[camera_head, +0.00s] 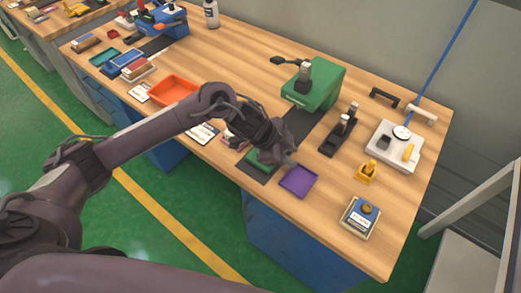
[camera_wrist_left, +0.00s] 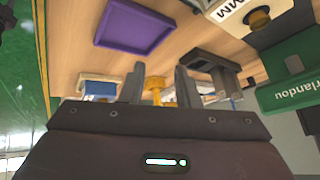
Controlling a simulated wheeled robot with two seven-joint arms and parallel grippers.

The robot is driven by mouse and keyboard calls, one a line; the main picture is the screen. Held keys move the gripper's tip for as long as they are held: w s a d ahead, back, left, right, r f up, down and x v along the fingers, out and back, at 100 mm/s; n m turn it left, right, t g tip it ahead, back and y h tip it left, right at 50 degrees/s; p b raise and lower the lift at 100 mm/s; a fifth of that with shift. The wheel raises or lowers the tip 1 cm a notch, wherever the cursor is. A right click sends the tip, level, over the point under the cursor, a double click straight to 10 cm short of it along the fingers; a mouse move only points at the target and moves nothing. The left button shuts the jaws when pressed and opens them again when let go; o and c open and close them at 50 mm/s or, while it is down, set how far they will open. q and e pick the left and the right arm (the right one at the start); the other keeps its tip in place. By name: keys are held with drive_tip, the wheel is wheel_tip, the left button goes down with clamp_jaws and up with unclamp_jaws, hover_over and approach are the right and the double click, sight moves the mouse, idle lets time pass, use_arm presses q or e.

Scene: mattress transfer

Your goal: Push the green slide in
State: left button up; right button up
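A green flat piece (camera_head: 262,157), apparently the slide, lies at the table's front edge on a dark strip. The strip runs back toward the green machine (camera_head: 313,85); the machine also shows at the right of the left wrist view (camera_wrist_left: 292,90). My left gripper (camera_head: 288,158) is over the front of the table, just right of the green piece, and partly hides it. Whether they touch I cannot tell. In the left wrist view its two fingers (camera_wrist_left: 157,88) stand apart with nothing held between them. The slide is not clearly visible there. My right gripper is not in view.
A purple tray (camera_head: 299,181) lies just right of my left gripper. A yellow part (camera_head: 367,172), a black fixture (camera_head: 340,130) and a white device (camera_head: 394,146) stand farther right. An orange tray (camera_head: 173,90) lies to the left. Bare wood shows around the yellow part.

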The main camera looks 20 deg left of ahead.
use_arm(q)
drive_tip(key=a+r+n+g+y, duration=0.1)
drive_tip(key=a+r+g+y, duration=0.15)
drive_tip(key=a, duration=0.85)
drive_tip(key=shift+h, duration=0.25)
drive_tip(key=x, duration=0.4)
drive_tip(key=p+x, duration=0.1)
drive_tip(key=x, duration=0.2)
drive_tip(key=shift+w+f, duration=0.1)
drive_tip(key=shift+w, duration=0.2)
clamp_jaws()
